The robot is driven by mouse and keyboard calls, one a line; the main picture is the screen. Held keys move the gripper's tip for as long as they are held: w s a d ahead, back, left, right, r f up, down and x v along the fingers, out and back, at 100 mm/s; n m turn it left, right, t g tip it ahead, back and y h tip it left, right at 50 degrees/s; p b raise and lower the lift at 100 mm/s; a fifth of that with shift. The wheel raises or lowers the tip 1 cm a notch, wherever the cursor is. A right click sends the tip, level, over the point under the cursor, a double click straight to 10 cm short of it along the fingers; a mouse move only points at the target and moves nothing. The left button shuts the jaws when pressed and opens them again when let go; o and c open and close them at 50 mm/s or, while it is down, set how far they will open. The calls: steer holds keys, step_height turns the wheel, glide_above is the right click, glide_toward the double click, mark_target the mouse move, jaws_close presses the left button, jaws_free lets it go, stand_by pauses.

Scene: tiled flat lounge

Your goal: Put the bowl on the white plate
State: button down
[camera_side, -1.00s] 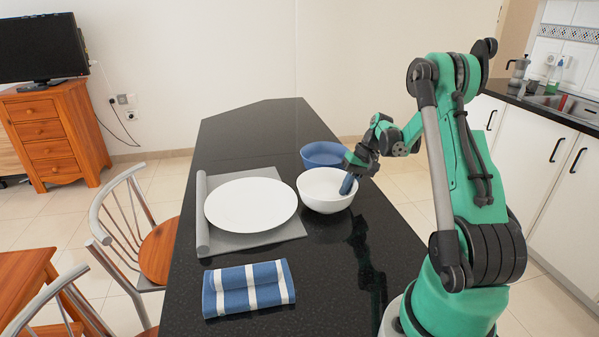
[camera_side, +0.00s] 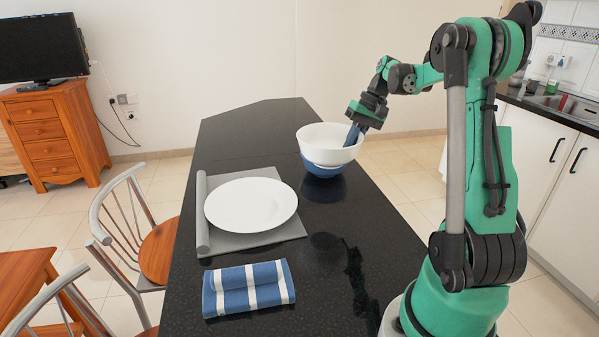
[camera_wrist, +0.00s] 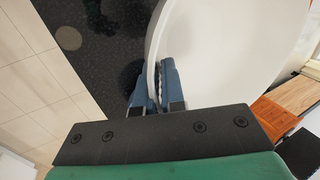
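The white plate (camera_side: 250,204) lies empty on a grey placemat (camera_side: 285,226), to the left of and nearer than the bowl.
A blue-and-white striped folded cloth (camera_side: 248,288) lies at the table's near end. The dark tabletop (camera_side: 345,225) right of the plate is clear. A chair (camera_side: 150,240) stands by the left edge.

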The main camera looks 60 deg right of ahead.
step_height(320, 180, up, 8)
steer(key=shift+f, duration=0.25)
steer(key=w+a+r+m+h, duration=0.15)
steer(key=w+a+m, duration=0.25)
steer(key=w+a, duration=0.8)
steer(key=t, duration=0.1)
glide_above(268, 208)
steer(key=s+d, duration=0.1)
steer(key=s, duration=0.1)
steer(key=f, duration=1.5)
steer(key=shift+w, duration=0.2)
steer(key=shift+f, duration=2.25)
steer(key=c, duration=1)
jaws_free()
